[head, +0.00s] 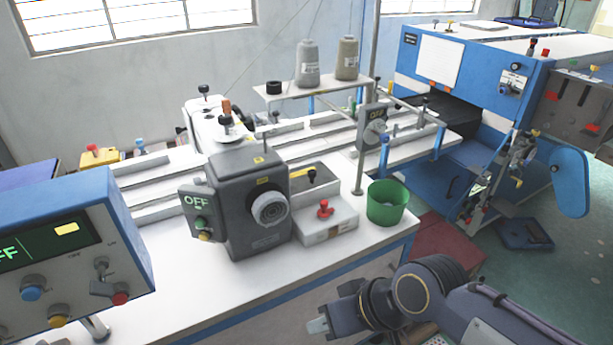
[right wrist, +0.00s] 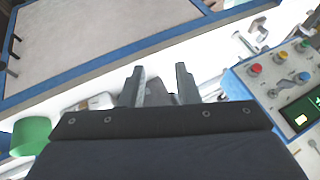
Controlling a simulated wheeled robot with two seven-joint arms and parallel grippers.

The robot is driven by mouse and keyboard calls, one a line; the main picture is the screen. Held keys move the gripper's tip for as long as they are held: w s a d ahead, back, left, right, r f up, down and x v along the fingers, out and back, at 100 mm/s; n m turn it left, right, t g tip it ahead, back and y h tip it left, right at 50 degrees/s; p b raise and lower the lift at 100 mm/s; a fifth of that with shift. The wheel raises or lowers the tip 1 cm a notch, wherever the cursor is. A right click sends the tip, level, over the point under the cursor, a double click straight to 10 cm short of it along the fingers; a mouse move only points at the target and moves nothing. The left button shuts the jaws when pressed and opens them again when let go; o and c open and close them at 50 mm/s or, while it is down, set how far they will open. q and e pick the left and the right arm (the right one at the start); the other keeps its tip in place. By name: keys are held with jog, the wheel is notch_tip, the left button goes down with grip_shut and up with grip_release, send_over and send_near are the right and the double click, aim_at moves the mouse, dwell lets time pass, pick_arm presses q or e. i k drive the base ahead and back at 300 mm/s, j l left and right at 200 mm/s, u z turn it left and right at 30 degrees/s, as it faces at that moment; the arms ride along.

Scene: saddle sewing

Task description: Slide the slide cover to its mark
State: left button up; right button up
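My right gripper (head: 317,326) is low in the head view, in front of the white bench and apart from everything on it. In the right wrist view its two fingers (right wrist: 161,84) stand apart with a gap, and nothing is held. I cannot tell for certain which part is the slide cover. A pale box with a red knob (head: 325,210) sits on the bench right of the dark sewing head. Behind it is a grey-topped block (head: 300,178) with a dark handle and a small yellow patch. My left gripper is not in view.
The dark machine head (head: 252,205) with an OFF panel stands mid-bench. A green bin (head: 387,205) is at the bench's right end. A blue control box (head: 70,260) fills the left. Thread spools (head: 308,65) stand behind. The bench's front strip (head: 200,290) is clear.

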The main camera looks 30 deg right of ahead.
aim_at(304, 178)
jog(key=i+l, duration=0.2)
jog(key=l, duration=0.2)
jog(key=i+l, duration=0.2)
jog(key=l, duration=0.15)
jog(key=i+l, duration=0.25)
jog(key=l, duration=0.15)
